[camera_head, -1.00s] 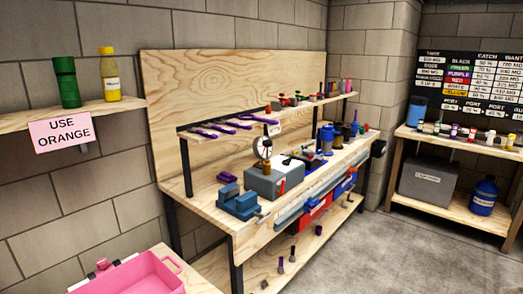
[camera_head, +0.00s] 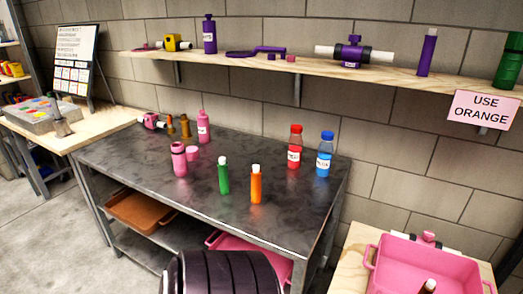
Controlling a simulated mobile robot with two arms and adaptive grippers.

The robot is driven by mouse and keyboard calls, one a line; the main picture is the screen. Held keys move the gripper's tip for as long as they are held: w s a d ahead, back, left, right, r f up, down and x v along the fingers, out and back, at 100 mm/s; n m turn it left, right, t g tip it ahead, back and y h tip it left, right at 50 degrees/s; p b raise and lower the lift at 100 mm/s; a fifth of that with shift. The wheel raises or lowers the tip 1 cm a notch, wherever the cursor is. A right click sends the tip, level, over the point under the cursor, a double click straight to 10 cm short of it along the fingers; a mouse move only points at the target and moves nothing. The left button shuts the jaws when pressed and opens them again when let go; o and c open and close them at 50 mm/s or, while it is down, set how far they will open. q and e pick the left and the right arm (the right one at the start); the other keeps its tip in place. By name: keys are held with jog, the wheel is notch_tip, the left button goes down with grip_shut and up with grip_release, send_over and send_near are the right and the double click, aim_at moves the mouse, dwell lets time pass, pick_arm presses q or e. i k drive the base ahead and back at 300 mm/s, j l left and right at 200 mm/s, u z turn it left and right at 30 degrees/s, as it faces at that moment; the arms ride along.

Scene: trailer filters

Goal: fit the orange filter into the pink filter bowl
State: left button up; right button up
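The orange filter (camera_head: 256,186), an upright cylinder with a white top, stands near the front of the dark metal table (camera_head: 140,165). A pink open-topped cylinder (camera_head: 179,160), which looks like the pink filter bowl, stands upright further left. The two are apart, with a similar green filter (camera_head: 223,177) between them. A small pink piece (camera_head: 192,153) sits just behind the pink cylinder. The "USE ORANGE" sign (camera_head: 483,112) hangs from the shelf edge at right. Neither gripper is in view.
A pink bottle (camera_head: 203,127), a red bottle (camera_head: 295,147) and a blue bottle (camera_head: 324,155) stand toward the table's back. The wall shelf (camera_head: 270,62) holds purple parts. A pink tray (camera_head: 400,275) is at lower right. A dark ribbed shape covers the bottom centre.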

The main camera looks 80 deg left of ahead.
aim_at(179, 155)
jog(key=u, duration=2.4)
